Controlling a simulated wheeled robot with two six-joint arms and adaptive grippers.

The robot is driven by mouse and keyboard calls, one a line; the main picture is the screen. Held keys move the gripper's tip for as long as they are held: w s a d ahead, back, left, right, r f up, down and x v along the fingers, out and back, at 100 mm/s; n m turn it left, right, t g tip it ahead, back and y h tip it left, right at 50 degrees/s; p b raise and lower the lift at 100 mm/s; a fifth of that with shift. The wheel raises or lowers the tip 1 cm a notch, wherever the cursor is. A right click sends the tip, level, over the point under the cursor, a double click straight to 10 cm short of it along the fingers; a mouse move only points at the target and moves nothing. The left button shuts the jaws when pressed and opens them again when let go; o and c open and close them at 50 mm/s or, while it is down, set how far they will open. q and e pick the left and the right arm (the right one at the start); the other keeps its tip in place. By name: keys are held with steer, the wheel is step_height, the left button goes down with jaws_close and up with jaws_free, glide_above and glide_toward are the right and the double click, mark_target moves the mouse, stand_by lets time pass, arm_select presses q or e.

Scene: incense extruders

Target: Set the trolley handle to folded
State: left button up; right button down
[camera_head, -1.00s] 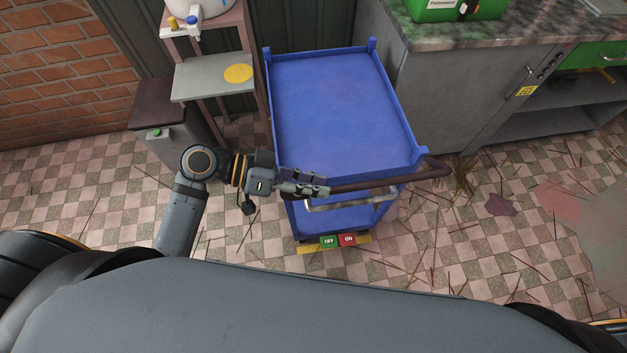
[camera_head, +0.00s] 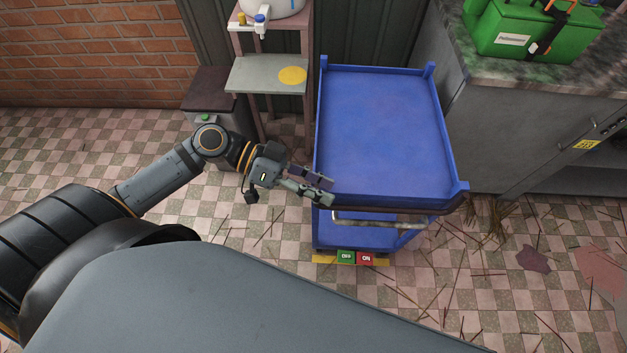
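The blue trolley (camera_head: 381,130) stands right of the middle of the head view. Its dark brown handle bar (camera_head: 418,210) runs close along the near edge of the top deck. A pale metal bar (camera_head: 392,222) shows just below it. My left gripper (camera_head: 326,192) is at the trolley's near left corner, its two fingers apart with a gap between them. Its lower finger overlaps the left end of the handle, so I cannot tell whether they touch. My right gripper is out of view.
A green OFF pedal (camera_head: 346,257) and a red ON pedal (camera_head: 366,258) sit at the trolley's base. A shelf stand (camera_head: 262,72) and a dark bin (camera_head: 207,95) are to the left. A grey counter (camera_head: 500,125) is to the right. The tiled floor in front is mostly free.

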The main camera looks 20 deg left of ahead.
arm_select(q)
steer(key=shift+a+r, duration=0.2)
steer(key=shift+a, duration=0.5)
